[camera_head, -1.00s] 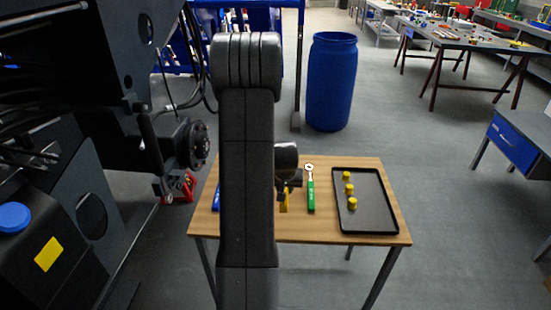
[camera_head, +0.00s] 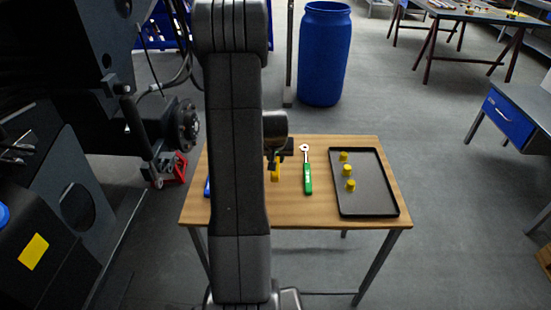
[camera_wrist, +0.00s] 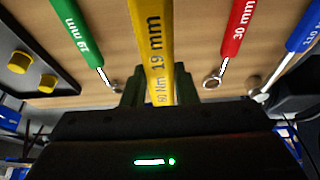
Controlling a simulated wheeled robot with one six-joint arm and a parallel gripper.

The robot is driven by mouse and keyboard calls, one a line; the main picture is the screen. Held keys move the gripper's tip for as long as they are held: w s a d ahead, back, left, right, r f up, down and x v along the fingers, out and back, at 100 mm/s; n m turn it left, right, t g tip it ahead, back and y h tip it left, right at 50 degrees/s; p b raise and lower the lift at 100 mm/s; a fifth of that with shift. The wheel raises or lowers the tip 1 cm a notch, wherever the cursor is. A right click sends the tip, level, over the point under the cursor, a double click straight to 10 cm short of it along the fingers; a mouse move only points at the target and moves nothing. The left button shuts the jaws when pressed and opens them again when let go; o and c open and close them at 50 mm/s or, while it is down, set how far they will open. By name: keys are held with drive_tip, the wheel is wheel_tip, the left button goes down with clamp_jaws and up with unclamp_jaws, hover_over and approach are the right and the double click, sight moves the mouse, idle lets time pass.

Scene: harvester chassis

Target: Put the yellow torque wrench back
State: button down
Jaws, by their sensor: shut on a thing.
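The yellow torque wrench (camera_wrist: 154,40), marked 19 mm, is between the two fingers of my gripper (camera_wrist: 157,88) in the wrist view. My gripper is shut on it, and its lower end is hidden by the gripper. In the head view the yellow wrench (camera_head: 275,172) shows as a short yellow piece under my gripper (camera_head: 274,158), over the wooden table (camera_head: 290,211). My arm hides part of this area. I cannot tell its exact height above the table.
A green wrench (camera_head: 308,176) lies just right of my gripper. In the wrist view a red wrench (camera_wrist: 238,30) and a blue wrench (camera_wrist: 299,38) lie on the other side. A black tray (camera_head: 376,207) holds yellow caps (camera_head: 347,170). Dark machinery (camera_head: 150,120) stands close at left.

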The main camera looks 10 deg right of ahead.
drive_tip(key=shift+f+b, duration=3.4)
drive_tip(key=shift+f, duration=0.5)
drive_tip(key=c, duration=1.1)
unclamp_jaws()
drive_tip(key=shift+o, duration=0.2)
drive_tip(key=v, duration=1.3)
drive_tip(key=shift+s+r, duration=0.15)
drive_tip(key=shift+r, duration=0.2)
